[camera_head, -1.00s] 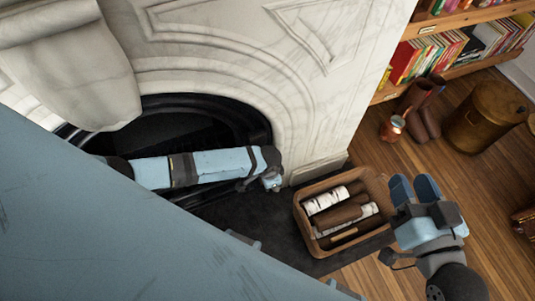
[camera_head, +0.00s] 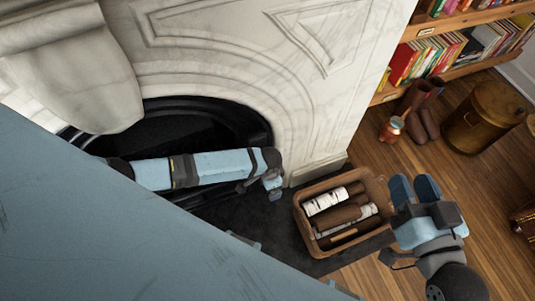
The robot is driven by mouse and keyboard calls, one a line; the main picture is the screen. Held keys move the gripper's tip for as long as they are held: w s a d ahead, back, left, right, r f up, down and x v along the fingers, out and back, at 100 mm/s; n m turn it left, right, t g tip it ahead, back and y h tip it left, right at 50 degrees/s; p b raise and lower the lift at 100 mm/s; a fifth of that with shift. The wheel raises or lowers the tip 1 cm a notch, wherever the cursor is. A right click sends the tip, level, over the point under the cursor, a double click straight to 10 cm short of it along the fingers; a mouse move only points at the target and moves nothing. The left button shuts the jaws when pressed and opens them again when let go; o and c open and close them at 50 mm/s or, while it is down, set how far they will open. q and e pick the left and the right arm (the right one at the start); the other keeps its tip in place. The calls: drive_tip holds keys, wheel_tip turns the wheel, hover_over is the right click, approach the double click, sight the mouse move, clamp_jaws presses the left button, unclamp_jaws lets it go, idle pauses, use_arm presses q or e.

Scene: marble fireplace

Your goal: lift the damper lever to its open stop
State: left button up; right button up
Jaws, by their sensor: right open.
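The black arched fireplace opening (camera_head: 205,112) is in the head view at centre left. No damper lever can be made out; the inside of the opening is dark and partly covered by my own body and left arm.
A wicker basket (camera_head: 377,190) of logs stands on the dark hearth (camera_head: 275,222). White marble (camera_head: 235,60) surrounds the opening.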

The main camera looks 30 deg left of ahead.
drive_tip(key=shift+r, duration=0.1)
wheel_tip(320, 180, up, 10)
drive_tip(key=p, duration=0.9)
drive_tip(key=shift+f+p, duration=0.25)
drive_tip(key=shift+p, duration=0.1)
